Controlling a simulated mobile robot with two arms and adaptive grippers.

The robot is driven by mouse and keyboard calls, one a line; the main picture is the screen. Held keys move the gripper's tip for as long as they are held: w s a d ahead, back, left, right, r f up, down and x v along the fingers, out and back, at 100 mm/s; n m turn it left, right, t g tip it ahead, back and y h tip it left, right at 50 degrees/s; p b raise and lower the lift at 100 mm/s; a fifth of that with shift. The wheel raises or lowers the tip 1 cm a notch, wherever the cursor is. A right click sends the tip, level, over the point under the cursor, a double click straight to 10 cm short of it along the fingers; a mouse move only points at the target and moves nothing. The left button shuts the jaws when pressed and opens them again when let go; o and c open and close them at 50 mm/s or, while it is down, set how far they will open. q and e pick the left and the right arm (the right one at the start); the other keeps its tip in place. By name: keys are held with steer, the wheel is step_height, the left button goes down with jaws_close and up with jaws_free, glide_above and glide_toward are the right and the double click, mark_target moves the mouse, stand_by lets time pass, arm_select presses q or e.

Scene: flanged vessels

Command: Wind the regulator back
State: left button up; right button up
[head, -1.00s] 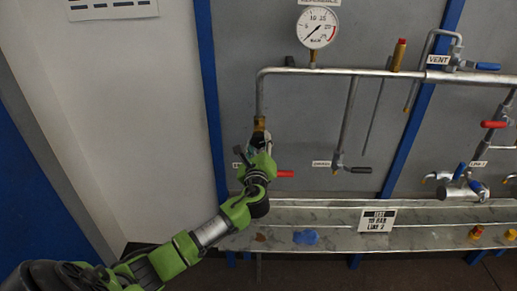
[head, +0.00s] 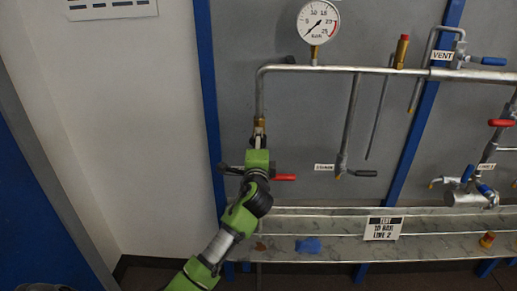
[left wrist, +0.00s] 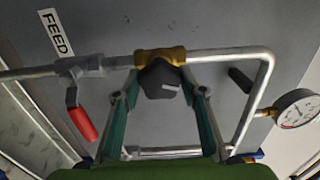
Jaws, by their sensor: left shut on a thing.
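The regulator has a brass body (left wrist: 160,57) and a black knob (left wrist: 160,80) with a pale mark, seen in the left wrist view. In the head view the brass body (head: 260,122) sits at the foot of the left vertical pipe, and the knob is mostly hidden by my gripper. My left gripper (left wrist: 165,92) is shut on the knob, one finger on each side. In the head view my left gripper (head: 259,137) reaches up to it from below. The round gauge (head: 319,21) stands on the upper pipe with its needle low on the left. My right gripper is not in view.
A red feed valve lever (head: 284,177) is close beside my gripper; it also shows in the left wrist view (left wrist: 83,123). A black-handled drain lever (head: 364,173) hangs to the right. A ledge (head: 335,246) with a blue cloth (head: 308,245) runs below.

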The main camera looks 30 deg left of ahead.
arm_select(q)
steer(key=n+b, duration=0.1)
steer(key=n, duration=0.2)
steer(key=shift+f, duration=0.1)
steer(key=shift+n+b, duration=0.3)
stand_by(0.4)
steer(key=o, duration=1.1)
steer(key=shift+s+d, duration=0.1)
steer(key=v, duration=1.1)
steer(key=shift+s, duration=0.4)
steer(key=shift+d, duration=0.1)
